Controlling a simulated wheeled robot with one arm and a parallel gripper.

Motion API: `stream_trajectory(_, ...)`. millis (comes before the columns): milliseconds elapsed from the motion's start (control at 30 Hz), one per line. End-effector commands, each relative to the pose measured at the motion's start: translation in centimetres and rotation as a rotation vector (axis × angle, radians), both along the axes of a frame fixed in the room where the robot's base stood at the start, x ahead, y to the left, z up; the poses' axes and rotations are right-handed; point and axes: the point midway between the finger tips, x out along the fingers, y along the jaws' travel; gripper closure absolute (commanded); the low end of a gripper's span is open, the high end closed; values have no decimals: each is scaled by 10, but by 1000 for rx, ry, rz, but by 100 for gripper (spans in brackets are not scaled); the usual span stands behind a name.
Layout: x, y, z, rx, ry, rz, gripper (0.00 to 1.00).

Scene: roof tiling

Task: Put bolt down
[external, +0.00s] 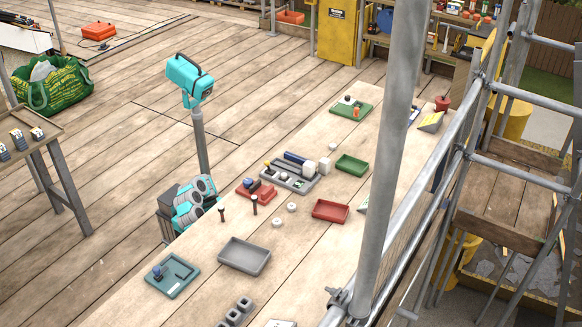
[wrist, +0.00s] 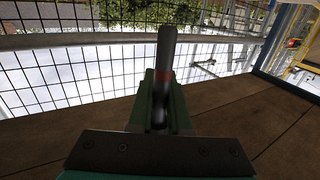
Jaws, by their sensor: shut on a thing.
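In the wrist view, my gripper (wrist: 161,92) is shut on a dark, rod-like bolt (wrist: 166,50) with a red band. The bolt stands up between the green jaws and reaches beyond them; its lower part is partly hidden by the jaws. In the external view I cannot make out my gripper or the held bolt. Two dark bolt-like pieces stand upright on the wooden worktable (external: 320,250), one at the left (external: 222,214) and one to its right (external: 254,204).
The worktable holds a grey tray (external: 245,256), a red tray (external: 330,210), a green tray (external: 352,165), a teal tray (external: 172,276) and pale rings (external: 277,223). A scaffold pole (external: 385,160) hides part of it. Bare wood lies between the trays.

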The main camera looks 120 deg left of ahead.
Motion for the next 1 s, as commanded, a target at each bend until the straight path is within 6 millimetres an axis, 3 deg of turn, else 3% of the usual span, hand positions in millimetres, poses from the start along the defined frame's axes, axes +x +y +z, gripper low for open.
stream_trajectory(367,-7,9,-8,6,-6,23,100)
stream_trajectory(533,-4,-11,-5,4,-7,-18,100)
stream_trajectory(667,0,-57,5,3,-11,-110,100)
stream_trajectory(833,-3,-139,21,2,-10,-277,100)
stream_trajectory(1000,-19,-220,42,0,-11,-447,100)
